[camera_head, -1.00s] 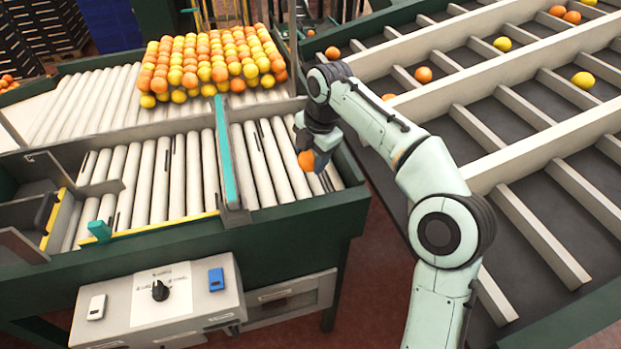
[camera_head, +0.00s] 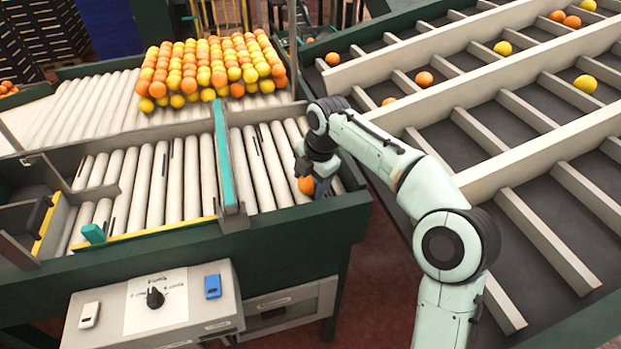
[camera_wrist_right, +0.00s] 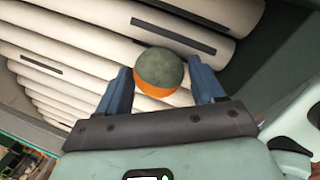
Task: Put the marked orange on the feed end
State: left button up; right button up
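The orange (camera_head: 306,185) is at my right gripper (camera_head: 314,187), over the right-hand roller bed (camera_head: 262,160) near its front edge. In the right wrist view the orange (camera_wrist_right: 160,73) sits between the two blue fingers of my right gripper (camera_wrist_right: 160,82). It has a large grey-green patch on the upper part and bright orange skin below. My left gripper is not in view.
A teal divider (camera_head: 226,155) separates the right rollers from the left rollers (camera_head: 150,180). Piled oranges and yellow fruit (camera_head: 210,70) lie at the back. A control box (camera_head: 155,305) stands in front. Sloped, divided lanes (camera_head: 480,120) with scattered fruit are at right.

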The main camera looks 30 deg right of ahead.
jog(key=shift+o, duration=0.6)
jog(key=shift+s, duration=0.1)
jog(key=shift+r, duration=0.35)
pick_arm(q)
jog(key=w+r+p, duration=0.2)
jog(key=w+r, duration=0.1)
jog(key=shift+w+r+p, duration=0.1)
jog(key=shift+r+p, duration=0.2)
jog(key=shift+p, duration=0.05)
pick_arm(e)
jog(key=v, duration=1.1)
jog(key=shift+r, duration=0.35)
